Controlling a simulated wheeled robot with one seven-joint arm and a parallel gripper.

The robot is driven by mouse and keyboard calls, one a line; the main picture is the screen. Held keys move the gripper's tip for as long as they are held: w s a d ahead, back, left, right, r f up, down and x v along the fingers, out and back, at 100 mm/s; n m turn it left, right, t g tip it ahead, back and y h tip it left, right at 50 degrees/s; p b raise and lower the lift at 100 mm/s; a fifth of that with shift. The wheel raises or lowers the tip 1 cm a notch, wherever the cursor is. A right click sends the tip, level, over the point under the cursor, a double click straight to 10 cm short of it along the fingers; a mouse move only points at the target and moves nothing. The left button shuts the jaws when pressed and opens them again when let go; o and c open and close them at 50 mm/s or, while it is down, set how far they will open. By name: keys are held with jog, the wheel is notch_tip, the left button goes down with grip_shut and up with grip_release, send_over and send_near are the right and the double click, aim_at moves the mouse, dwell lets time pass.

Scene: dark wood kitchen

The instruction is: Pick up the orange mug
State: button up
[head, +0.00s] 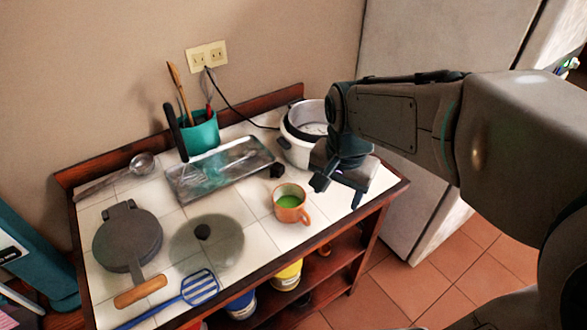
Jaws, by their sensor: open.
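The orange mug (290,208) stands upright on the white tiled counter near its front edge. It has a green inside, and its handle points toward the lower right. My gripper (337,198) is open and empty, to the right of the mug and above the counter's right end. Its fingers point down and are apart from the mug.
A white rice cooker (296,151) stands just behind my gripper. A metal tray (200,180), a teal utensil holder (201,135), a glass lid (221,250), a round dark pan (122,241) and a blue spatula (199,288) occupy the left side. A fridge (405,60) stands right.

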aim_at(304, 214)
jog(key=w+a+f+m+g, duration=0.1)
jog(key=w+a+f+m, duration=0.1)
jog(key=w+a+m, duration=0.3)
jog(key=shift+n, duration=0.4)
jog(key=f, duration=0.8)
jog(key=shift+s+a+f+p, duration=0.3)
jog(key=shift+a+f, duration=0.1)
jog(key=shift+w+f+p, duration=0.15)
jog(key=shift+f+p, duration=0.1)
jog(key=shift+f, duration=1.05)
jog(key=shift+w+f+p, duration=0.1)
jog(key=shift+f+p, duration=0.1)
jog(key=shift+f, duration=1.05)
jog(key=c, duration=1.2)
